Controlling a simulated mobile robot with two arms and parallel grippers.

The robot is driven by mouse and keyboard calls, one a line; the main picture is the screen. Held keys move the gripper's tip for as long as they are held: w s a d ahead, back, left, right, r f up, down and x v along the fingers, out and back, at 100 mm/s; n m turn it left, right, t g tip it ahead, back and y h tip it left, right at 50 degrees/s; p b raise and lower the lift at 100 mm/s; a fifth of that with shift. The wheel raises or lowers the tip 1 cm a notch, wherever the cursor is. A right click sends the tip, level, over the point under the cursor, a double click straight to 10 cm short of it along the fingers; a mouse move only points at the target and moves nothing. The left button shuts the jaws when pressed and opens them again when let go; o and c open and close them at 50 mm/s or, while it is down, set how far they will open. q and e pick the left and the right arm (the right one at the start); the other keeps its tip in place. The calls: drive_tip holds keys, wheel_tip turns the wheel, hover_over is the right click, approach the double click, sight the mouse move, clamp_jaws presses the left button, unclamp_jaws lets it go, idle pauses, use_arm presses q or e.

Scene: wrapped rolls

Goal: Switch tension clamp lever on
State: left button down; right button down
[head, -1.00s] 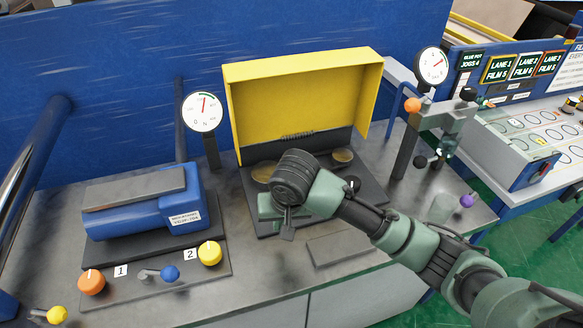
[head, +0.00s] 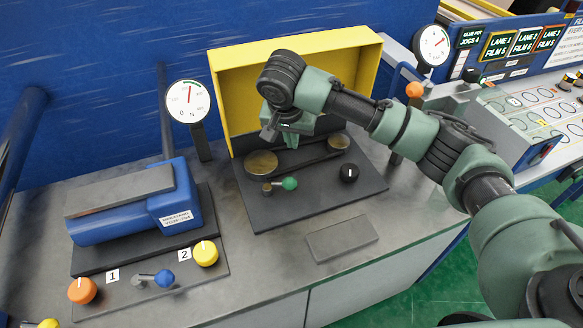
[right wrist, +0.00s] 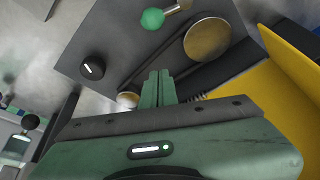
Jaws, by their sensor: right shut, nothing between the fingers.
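No label names the tension clamp lever, so I cannot tell which lever it is. A short lever with a green knob (head: 289,183) lies on the black plate (head: 275,213), its knob pointing right of its pivot. It also shows at the top of the right wrist view (right wrist: 152,18). A lever with a blue knob (head: 165,278) is on the blue machine's base. My right gripper (head: 292,141) is shut and empty, above the back of the black plate, behind and apart from the green knob. Its closed fingers show in the right wrist view (right wrist: 158,78). My left gripper is not in view.
A yellow guard (head: 235,90) stands open close behind my right gripper. Brass discs (head: 261,163) and a black dial (head: 349,172) are on the plate. A gauge (head: 188,101) stands left of the guard. Orange (head: 82,290) and yellow (head: 205,253) knobs flank the blue-knobbed lever.

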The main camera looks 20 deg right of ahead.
sight(283, 184)
drive_tip(key=p+x, duration=0.2)
drive_tip(key=x, duration=0.7)
drive_tip(key=shift+w+f, duration=0.1)
drive_tip(key=shift+f, duration=0.05)
drive_tip(key=shift+s+a+f+p, duration=0.2)
drive_tip(key=shift+s+a+p, duration=0.2)
drive_tip(key=shift+s, duration=0.2)
drive_tip(key=shift+s+a+f+p, duration=0.25)
drive_tip(key=shift+s+a+p, duration=0.1)
drive_tip(key=shift+s+p, duration=0.2)
drive_tip(key=shift+s+a+f, duration=0.1)
drive_tip(key=shift+s+a, duration=0.15)
drive_tip(key=shift+s, duration=0.25)
drive_tip(key=shift+f, duration=0.1)
drive_tip(key=shift+w, duration=0.1)
